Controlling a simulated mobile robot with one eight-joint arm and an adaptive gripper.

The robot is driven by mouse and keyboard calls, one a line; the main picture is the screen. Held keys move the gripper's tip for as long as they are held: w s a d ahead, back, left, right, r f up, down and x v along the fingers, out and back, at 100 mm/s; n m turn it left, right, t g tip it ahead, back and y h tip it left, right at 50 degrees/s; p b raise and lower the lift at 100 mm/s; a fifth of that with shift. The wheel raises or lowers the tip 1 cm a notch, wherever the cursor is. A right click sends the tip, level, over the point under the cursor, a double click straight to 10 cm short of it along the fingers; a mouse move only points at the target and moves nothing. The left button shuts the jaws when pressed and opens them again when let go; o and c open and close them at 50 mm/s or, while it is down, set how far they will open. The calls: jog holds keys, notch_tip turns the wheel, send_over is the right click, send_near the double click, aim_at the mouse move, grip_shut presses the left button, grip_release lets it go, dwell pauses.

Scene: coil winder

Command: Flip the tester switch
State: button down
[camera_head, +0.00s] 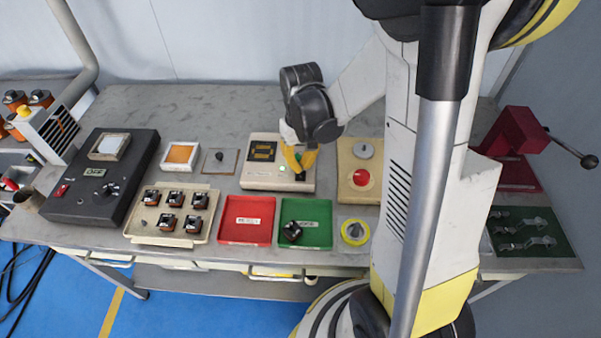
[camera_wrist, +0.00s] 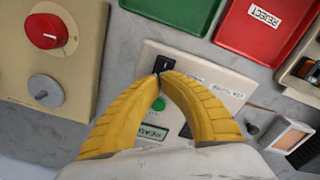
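The tester is a beige box (camera_head: 262,186) at the back middle of the bench, with a dark display and a lit green lamp. It also shows in the wrist view as a light panel (camera_wrist: 205,72) with a green lamp (camera_wrist: 158,103). Its black switch (camera_wrist: 167,63) is at the panel's upper left there. My gripper (camera_head: 299,170) is over the tester's right part. In the wrist view its yellow fingers (camera_wrist: 161,70) are closed together at the tips, right at the switch's lower edge. I cannot tell whether they touch it. The lever's position is partly hidden by the fingertips.
A green tray (camera_head: 313,211) with one dark part and a red reject tray (camera_head: 247,207) stand in front of the tester. A beige box with a red knob (camera_head: 361,179) is close on the right. A tray of several parts (camera_head: 148,237) is at left.

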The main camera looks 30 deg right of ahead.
jog(key=shift+f+b, duration=0.45)
jog(key=shift+f, duration=0.1)
jog(key=shift+r, duration=0.1)
jog(key=shift+r+p, duration=2.7)
jog(key=shift+r, duration=0.8)
jog(key=shift+a+r, duration=0.1)
jog(key=shift+r, duration=0.2)
jog(key=s+a+r+t, duration=0.3)
jog(key=s+a+r, duration=0.1)
jog(key=r, duration=0.3)
jog(key=s+a+r+t, duration=0.4)
jog(key=s+a+r, duration=0.1)
jog(key=r, duration=0.2)
jog(key=shift+n, duration=0.4)
